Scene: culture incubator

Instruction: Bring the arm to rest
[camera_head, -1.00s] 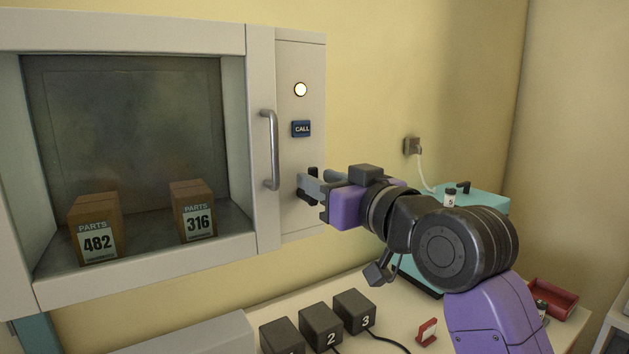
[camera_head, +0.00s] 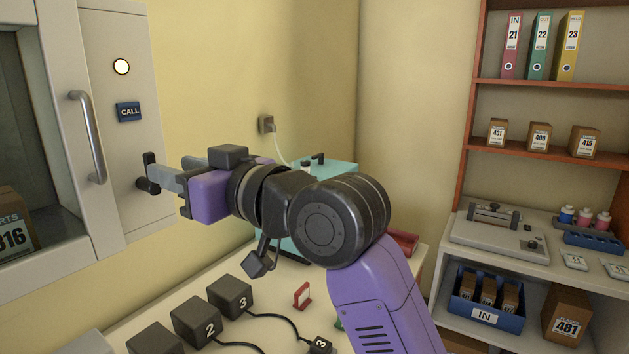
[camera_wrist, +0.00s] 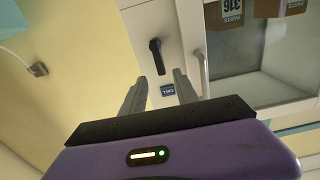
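My gripper (camera_head: 172,177) is in front of the pale panel with the black lever (camera_head: 149,174). In the wrist view the two grey fingers of my gripper (camera_wrist: 160,78) stand apart with nothing held between them. The black lever (camera_wrist: 157,56) shows just past the gap between the fingertips. I cannot tell whether a finger touches it. My purple and black arm reaches over the white table (camera_head: 150,318) toward the panel.
The panel bears a lit round lamp (camera_head: 121,66) and a CALL button (camera_head: 129,111). A door handle (camera_head: 88,137) is left of them. Below my arm stand numbered black blocks (camera_head: 230,296) and a red holder (camera_head: 302,296). A teal box (camera_head: 335,174) is behind it. Shelves (camera_head: 540,150) stand right.

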